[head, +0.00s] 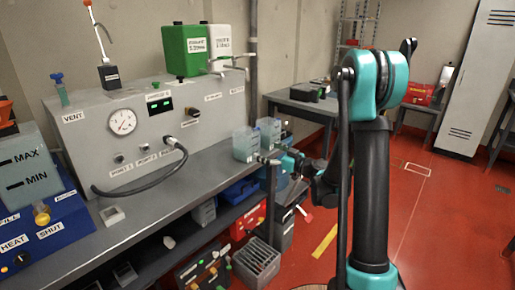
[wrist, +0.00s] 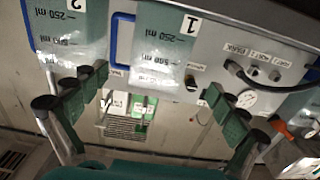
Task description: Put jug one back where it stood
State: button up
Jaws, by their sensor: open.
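Jug one (wrist: 160,50), a clear pale-teal jug with a "1" label, volume marks and a blue handle, shows upside down in the wrist view. In the head view it appears to be the left jug (head: 244,146), upright at the bench's right end. Jug two (wrist: 75,35), labelled "2", is beside it; in the head view it is the right jug (head: 269,131). My gripper (wrist: 155,85) is open, its green-padded fingers spread to either side of jug one, with no clear contact. In the head view my gripper (head: 274,161) is small beside the jugs, partly hidden.
The grey instrument panel (head: 150,120) with a gauge, hose and labels stands behind the bench (head: 140,215). Green and white canisters (head: 187,50) stand on top. A blue fill-and-heat unit (head: 45,225) is at left. A lower shelf holds bins and boxes. Red floor lies open at right.

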jog(key=s+d+f+m+g+h, duration=0.2)
jog(key=s+d+f+m+h, duration=0.1)
jog(key=s+d, duration=0.4)
jog(key=s+d+f+m+g+h, duration=0.2)
jog(key=s+d+f+m+h, duration=0.2)
jog(key=s, duration=1)
jog(key=s+d+f+m+g+h, duration=0.2)
jog(key=s+d+f+h, duration=0.3)
jog(key=s+d, duration=0.5)
jog(key=shift+s+f+m+g+h, duration=0.35)
jog(key=shift+s+m+h, duration=0.3)
jog(key=shift+h, duration=0.45)
jog(key=shift+w, duration=0.1)
jog(key=shift+c, duration=0.5)
